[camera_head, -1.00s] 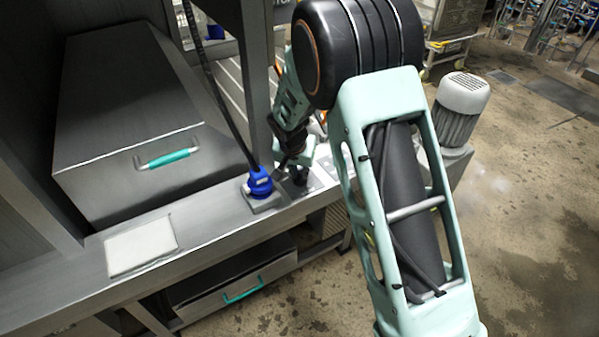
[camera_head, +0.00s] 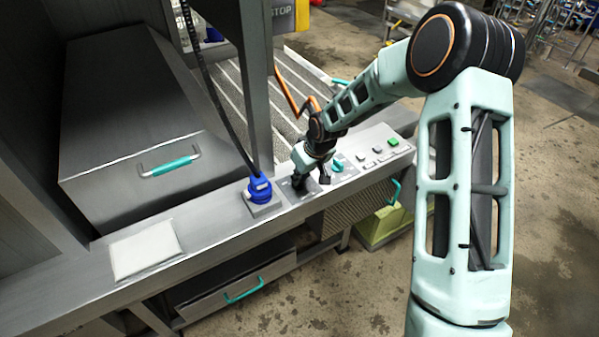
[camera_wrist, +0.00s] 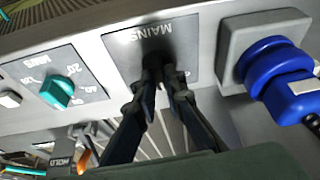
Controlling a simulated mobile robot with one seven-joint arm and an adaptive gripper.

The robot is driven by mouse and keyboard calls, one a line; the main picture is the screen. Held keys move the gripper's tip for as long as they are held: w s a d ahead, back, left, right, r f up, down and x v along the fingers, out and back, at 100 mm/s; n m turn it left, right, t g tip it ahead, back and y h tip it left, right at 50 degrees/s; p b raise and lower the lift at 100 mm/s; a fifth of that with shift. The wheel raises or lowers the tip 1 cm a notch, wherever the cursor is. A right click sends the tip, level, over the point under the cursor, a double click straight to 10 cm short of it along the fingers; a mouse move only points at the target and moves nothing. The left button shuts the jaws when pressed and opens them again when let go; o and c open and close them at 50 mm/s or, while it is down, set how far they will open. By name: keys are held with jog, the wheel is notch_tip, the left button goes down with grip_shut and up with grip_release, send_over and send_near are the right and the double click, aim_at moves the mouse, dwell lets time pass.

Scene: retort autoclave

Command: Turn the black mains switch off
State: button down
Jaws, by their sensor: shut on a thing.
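The black mains switch (camera_wrist: 153,52) stands on a grey plate lettered "MAINS" (camera_wrist: 122,48), seen upside down in the wrist view. My gripper (camera_wrist: 164,80) has both narrow fingers closed together on the switch, and they hide much of it. The switch's exact angle cannot be told. In the head view my gripper (camera_head: 312,182) reaches down to the panel just right of the blue plug, and the switch is mostly hidden there.
A blue plug (camera_head: 259,190) with a black cable sits close beside the switch. A teal dial (camera_wrist: 57,91) marked MINS is on its other side. Green and grey buttons (camera_head: 393,142) lie further right. A white pad (camera_head: 145,250) lies on the ledge at left.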

jog(key=n+g+y+p, duration=0.1)
jog(key=n, duration=0.3)
jog(key=shift+w+d+p, duration=0.1)
jog(key=shift+w+p, duration=0.05)
jog(key=shift+p, duration=0.15)
jog(key=shift+w+n+g+y, duration=0.15)
jog(key=shift+n+g, duration=0.25)
jog(key=shift+n, duration=0.55)
jog(key=shift+s+n+g+y, duration=0.15)
jog(key=shift+n+g, duration=0.25)
jog(key=shift+n, duration=0.85)
jog(key=c, duration=2)
grip_release()
jog(key=v, duration=1.2)
jog(key=shift+w, duration=0.15)
